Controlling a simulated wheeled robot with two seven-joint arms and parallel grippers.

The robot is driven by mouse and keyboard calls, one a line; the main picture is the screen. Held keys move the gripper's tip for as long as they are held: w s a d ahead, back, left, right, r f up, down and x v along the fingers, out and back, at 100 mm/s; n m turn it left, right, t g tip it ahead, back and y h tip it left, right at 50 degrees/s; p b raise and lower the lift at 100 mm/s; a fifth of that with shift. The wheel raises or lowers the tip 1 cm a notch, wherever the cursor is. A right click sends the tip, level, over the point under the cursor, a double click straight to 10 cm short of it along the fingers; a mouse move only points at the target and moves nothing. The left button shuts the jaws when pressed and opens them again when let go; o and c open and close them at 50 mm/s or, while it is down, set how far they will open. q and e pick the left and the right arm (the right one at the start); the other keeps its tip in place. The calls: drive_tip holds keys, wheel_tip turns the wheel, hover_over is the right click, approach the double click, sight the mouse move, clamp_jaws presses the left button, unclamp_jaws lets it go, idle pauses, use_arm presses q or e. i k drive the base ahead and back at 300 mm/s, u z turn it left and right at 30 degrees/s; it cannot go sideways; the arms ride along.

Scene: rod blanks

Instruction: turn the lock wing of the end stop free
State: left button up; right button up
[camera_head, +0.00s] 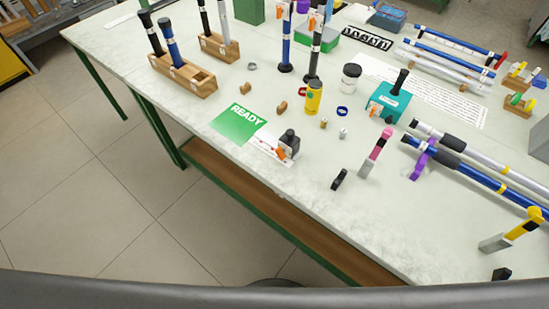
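A dark grey and black block (291,138), which looks like the end stop, sits near the front edge of the table. An orange wing (281,153) shows low on its front left side. The block stands at a white strip (268,148) beside the green READY card. Whether the wing is tight or free cannot be told at this size. A teal block (388,100) with a black handle and a small orange part stands farther back right. Neither of my grippers is in view.
The READY card (239,123) lies left of the block. A yellow bottle (314,98), a white jar (350,77) and a pink-topped grey piece (376,152) stand nearby. Long rods (480,177) lie at right. Wooden racks (183,75) hold rods at left. The front table edge is close.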

sight(280, 152)
drive_tip(key=u, duration=1.45)
drive_tip(key=k, duration=0.95)
drive_tip(key=z, duration=1.35)
drive_tip(key=i, duration=0.5)
